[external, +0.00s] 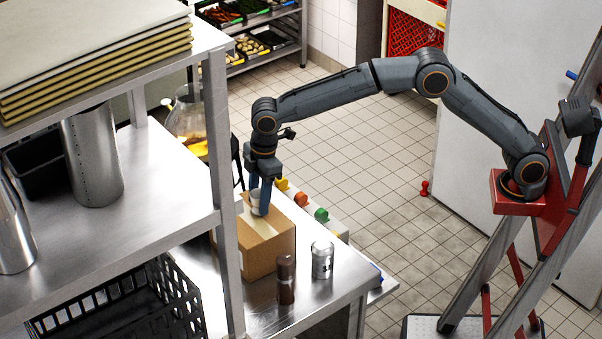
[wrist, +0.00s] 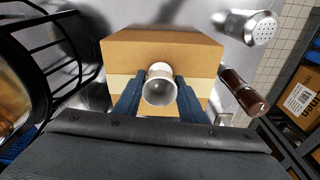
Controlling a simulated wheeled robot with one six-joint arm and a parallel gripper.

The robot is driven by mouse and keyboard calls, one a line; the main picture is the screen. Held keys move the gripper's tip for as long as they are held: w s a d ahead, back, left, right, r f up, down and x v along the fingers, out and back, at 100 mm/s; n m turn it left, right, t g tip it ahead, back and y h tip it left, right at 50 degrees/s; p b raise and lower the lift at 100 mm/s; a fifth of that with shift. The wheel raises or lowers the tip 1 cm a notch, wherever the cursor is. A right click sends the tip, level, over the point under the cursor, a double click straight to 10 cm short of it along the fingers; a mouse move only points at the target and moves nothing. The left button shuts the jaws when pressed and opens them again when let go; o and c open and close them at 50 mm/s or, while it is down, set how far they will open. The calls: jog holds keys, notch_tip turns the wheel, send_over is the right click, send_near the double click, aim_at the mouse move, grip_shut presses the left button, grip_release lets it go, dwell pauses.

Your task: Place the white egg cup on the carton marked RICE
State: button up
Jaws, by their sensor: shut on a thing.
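The white egg cup (external: 256,202) is between the fingers of my gripper (external: 261,198), at the top of a brown taped carton (external: 270,252) on the steel counter. In the wrist view the cup (wrist: 160,88) shows its round open mouth toward the camera, and the blue fingers (wrist: 157,98) are shut on its sides. The carton (wrist: 160,45) lies behind it, with a pale tape strip across its top. I cannot tell whether the cup touches the carton. No RICE marking shows on the carton's visible faces.
A brown-topped mill (external: 286,278) and a metal shaker (external: 322,260) stand right of the carton. A glass jug (external: 187,122) is behind it. A steel shelf post (external: 222,190) rises in front on the left. Another printed carton (wrist: 300,100) shows at the wrist view's right edge.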

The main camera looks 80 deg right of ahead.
jog(key=shift+f, duration=0.15)
jog(key=shift+f, duration=0.1)
jog(key=o, duration=1)
jog(key=shift+o, duration=0.2)
notch_tip(320, 180, up, 12)
jog(key=s+b, duration=0.1)
jog(key=b, duration=0.2)
jog(key=shift+d+b, duration=0.4)
jog(key=s+d+f+m, duration=0.2)
jog(key=s+d+f, duration=0.2)
jog(key=s+f, duration=0.4)
jog(key=s+d+f+m, duration=0.3)
jog(key=s+d+f, duration=0.2)
jog(key=s, duration=1.2)
jog(key=s+d+f+m, duration=0.2)
jog(key=s+d+f, duration=0.3)
jog(key=s+f, duration=0.5)
jog(key=s, duration=0.3)
jog(key=shift+s+f+h, duration=0.2)
jog(key=shift+f+h, duration=0.2)
